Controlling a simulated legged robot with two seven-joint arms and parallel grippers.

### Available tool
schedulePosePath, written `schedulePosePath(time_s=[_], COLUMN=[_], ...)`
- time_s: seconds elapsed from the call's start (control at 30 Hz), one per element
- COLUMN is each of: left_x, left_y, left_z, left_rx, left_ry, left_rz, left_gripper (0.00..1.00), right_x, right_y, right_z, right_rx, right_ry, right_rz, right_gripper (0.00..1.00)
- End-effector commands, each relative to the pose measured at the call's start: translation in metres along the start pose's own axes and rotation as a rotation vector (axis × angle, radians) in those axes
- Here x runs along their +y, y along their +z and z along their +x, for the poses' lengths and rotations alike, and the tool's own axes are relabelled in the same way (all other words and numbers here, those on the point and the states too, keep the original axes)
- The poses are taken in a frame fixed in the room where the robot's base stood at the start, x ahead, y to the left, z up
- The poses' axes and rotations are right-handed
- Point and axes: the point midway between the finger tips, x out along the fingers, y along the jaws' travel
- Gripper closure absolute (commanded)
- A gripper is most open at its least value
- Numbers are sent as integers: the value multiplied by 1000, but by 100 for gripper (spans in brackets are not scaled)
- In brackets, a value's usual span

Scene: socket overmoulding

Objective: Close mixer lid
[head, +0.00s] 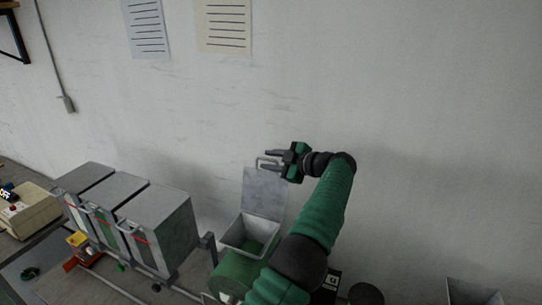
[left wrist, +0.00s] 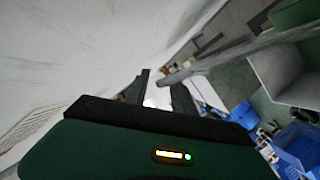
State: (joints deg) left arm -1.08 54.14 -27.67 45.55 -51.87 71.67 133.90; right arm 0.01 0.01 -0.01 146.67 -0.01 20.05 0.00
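The mixer (head: 236,276) has a green body and a square grey opening with green inside. Its flat grey lid (head: 263,193) stands raised behind the opening, against the wall side. A bar handle (head: 265,163) shows at the lid's top edge. My left gripper (head: 271,163) is beside the lid's upper edge, its fingers pointing left near the handle. In the left wrist view its two dark fingers (left wrist: 160,95) are apart with a gap between them. A grey bar runs close to the fingertips; I cannot tell whether they touch it. My right gripper is not in view.
Several grey bins (head: 160,225) on a rack stand left of the mixer. A beige control box (head: 25,212) is at the far left. The wall (head: 400,100) is close behind the lid. Another grey container (head: 474,291) is at the bottom right. Blue crates (left wrist: 295,143) show in the left wrist view.

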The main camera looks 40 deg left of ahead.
Motion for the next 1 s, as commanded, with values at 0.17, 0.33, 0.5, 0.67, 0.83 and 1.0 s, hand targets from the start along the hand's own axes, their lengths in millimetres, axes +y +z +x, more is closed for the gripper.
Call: schedulePosePath(time_s=[0.17,0.33,0.5,0.67,0.83,1.0], left_x=[0,0,0,0,0,0], left_y=[1,2,1,0,0,0], left_z=[3,2,2,1,1,1], left_rx=[1,2,2,1,1,1], left_ry=[-1,-1,0,0,0,0], left_rz=[1,2,1,0,0,0], left_gripper=[69,82,100,100,100,100], right_x=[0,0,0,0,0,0], right_y=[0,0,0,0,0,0], right_z=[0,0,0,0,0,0], right_rx=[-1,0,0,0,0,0], right_ry=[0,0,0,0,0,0], right_rz=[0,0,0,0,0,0], right_gripper=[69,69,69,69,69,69])
